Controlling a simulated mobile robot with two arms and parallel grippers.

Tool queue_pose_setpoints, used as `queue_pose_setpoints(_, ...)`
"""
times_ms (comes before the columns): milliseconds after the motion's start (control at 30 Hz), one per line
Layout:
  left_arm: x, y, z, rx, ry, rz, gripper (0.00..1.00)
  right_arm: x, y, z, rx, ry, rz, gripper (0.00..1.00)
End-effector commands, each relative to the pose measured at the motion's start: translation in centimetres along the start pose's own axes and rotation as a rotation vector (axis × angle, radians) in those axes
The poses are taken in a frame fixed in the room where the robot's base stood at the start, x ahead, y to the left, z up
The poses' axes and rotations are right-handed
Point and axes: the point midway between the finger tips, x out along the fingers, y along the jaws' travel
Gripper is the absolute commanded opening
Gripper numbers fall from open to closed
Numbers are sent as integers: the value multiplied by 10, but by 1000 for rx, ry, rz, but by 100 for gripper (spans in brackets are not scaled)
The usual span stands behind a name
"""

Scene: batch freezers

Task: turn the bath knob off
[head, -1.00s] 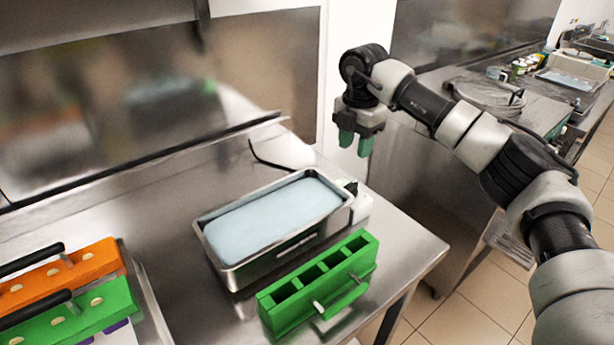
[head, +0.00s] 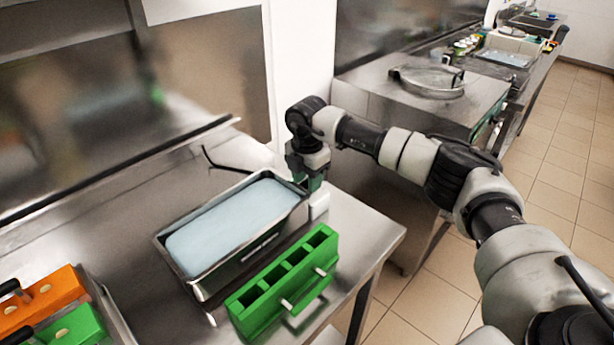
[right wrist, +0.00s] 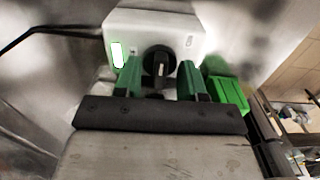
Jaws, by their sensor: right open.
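The black bath knob (right wrist: 158,62) sits on the white control box (right wrist: 185,32) in the right wrist view, beside a lit green display. My right gripper (right wrist: 160,78) is open, with one green finger on each side of the knob. Whether the fingers touch it, I cannot tell. In the head view my right gripper (head: 308,181) points down at the right end of the steel bath (head: 240,258), just above the control box (head: 319,204); the knob is hidden there. My left gripper is not in view.
A green mold (head: 282,285) stands in front of the bath on the steel table. An orange mold (head: 42,300) and another green mold (head: 75,330) are at the lower left. A black cable (head: 225,166) runs behind the bath. A wall edge is close behind my right gripper.

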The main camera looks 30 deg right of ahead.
Motion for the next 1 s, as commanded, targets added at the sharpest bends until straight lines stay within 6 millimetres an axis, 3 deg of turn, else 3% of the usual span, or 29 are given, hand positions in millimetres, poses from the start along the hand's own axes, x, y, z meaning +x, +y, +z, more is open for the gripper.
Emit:
queue_pose_setpoints(167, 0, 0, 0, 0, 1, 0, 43, 0, 0, 0, -1, 0, 0, 40)
queue_pose_setpoints(467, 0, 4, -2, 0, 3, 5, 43, 0, 0, 0, 0, 0, 0, 0)
queue_pose_setpoints(767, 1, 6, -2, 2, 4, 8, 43, 0, 0, 0, -24, 0, 0, 0)
queue_pose_setpoints(1000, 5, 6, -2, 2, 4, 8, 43, 0, 0, 0, -140, 0, 0, 0)
